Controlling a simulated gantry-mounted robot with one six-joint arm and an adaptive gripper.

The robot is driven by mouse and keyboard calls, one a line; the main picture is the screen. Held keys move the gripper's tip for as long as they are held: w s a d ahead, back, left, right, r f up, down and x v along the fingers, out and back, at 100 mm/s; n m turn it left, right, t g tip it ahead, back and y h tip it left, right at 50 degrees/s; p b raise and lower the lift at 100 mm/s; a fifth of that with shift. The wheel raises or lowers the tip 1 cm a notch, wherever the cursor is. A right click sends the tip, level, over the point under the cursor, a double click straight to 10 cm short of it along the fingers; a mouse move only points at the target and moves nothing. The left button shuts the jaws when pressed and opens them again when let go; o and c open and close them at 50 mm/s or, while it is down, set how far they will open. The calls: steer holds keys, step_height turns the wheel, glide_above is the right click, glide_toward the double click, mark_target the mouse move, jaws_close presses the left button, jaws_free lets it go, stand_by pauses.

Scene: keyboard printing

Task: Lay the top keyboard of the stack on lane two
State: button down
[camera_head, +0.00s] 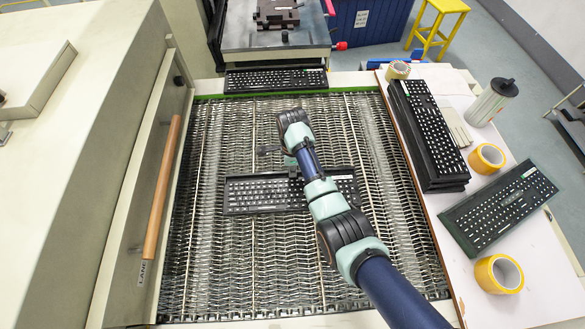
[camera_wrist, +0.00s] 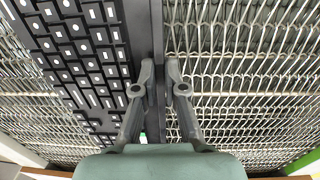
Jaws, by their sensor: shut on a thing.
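A black keyboard with white keys (camera_head: 250,195) lies crosswise over the middle of the wire-mesh belt (camera_head: 225,260). My gripper (camera_wrist: 165,78) is shut on its long edge; in the wrist view the keyboard (camera_wrist: 80,60) extends to the left of the fingers. My arm covers part of the keyboard in the head view. I cannot tell whether it touches the mesh or is just above it. The stack of black keyboards (camera_head: 430,135) stands on the white side table right of the belt. Pale lengthwise lines divide the belt; lane numbers are not readable.
Another keyboard (camera_head: 275,80) lies at the belt's far end, beyond the green edge (camera_head: 350,91). A separate keyboard (camera_head: 500,205) lies on the side table (camera_head: 540,270) with tape rolls (camera_head: 487,158) and a grey canister (camera_head: 490,103). A wooden rail (camera_head: 166,190) bounds the left. The near belt is clear.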

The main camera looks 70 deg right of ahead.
steer(key=c, duration=1.2)
jaws_free()
step_height(320, 180, up, 7)
steer(key=p, duration=0.7)
steer(key=shift+p, duration=0.35)
steer(key=shift+f, duration=0.1)
